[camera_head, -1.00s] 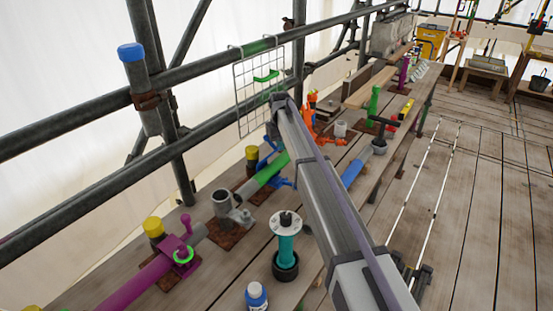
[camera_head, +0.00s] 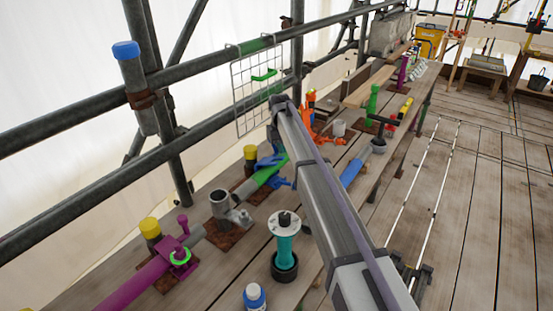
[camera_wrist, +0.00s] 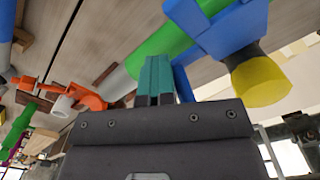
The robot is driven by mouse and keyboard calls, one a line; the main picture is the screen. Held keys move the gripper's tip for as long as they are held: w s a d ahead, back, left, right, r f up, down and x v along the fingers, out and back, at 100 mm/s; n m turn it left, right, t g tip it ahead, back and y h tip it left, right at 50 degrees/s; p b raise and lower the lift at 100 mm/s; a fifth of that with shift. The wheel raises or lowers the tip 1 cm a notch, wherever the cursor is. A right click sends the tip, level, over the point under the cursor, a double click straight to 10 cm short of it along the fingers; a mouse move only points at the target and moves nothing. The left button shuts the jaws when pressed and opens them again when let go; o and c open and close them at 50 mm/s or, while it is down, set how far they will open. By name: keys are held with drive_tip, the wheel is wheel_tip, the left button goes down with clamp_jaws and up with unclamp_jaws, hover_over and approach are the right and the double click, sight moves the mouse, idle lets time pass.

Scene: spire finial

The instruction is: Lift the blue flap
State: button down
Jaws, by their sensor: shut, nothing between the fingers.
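The blue fitting with the flap (camera_head: 270,160) sits on the green pipe (camera_head: 262,179) beside a yellow cap (camera_head: 250,152) in the head view. My forearm passes just right of it, and my gripper is hidden there. In the wrist view my gripper (camera_wrist: 158,68) has its two teal fingertips together, empty. The fingertips lie in front of the green pipe (camera_wrist: 163,42). A thin blue bar (camera_wrist: 183,84) shows just right of them, joined to the blue body (camera_wrist: 215,28) and near the yellow cap (camera_wrist: 262,82). I cannot tell whether the fingers touch the bar.
A purple pipe fitting (camera_head: 172,255), a grey elbow (camera_head: 221,206) and a teal cylinder with a white disc (camera_head: 284,240) stand on the near bench. Orange parts (camera_wrist: 88,97) lie left of my fingers. A wire grid (camera_head: 257,95) hangs on the rail behind.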

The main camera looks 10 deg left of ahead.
drive_tip(key=shift+y, duration=0.3)
drive_tip(key=a, duration=0.2)
drive_tip(key=w+a, duration=0.1)
drive_tip(key=shift+w+a+f, duration=0.15)
drive_tip(key=shift+a+f, duration=0.05)
drive_tip(key=shift+a, duration=0.2)
drive_tip(key=shift+w+a+r+p, duration=0.35)
drive_tip(key=shift+w+p, duration=0.1)
drive_tip(key=shift+p, duration=0.3)
drive_tip(key=shift+s+r+p, duration=0.2)
drive_tip(key=shift+r+p, duration=0.15)
drive_tip(key=shift+r, duration=0.15)
drive_tip(key=shift+s+a+r+p, duration=0.2)
drive_tip(key=shift+s+a+p, duration=0.05)
drive_tip(key=shift+a+p, duration=0.5)
drive_tip(key=shift+w+r+p, duration=0.1)
drive_tip(key=shift+r+p, duration=0.05)
drive_tip(key=shift+p, duration=0.2)
drive_tip(key=shift+w+a+r+p, duration=0.15)
drive_tip(key=shift+a+r+p, duration=0.35)
drive_tip(key=shift+p, duration=0.2)
drive_tip(key=shift+w+a+r+p, duration=0.15)
drive_tip(key=shift+a+r+p, duration=0.2)
drive_tip(key=shift+a+p, duration=0.25)
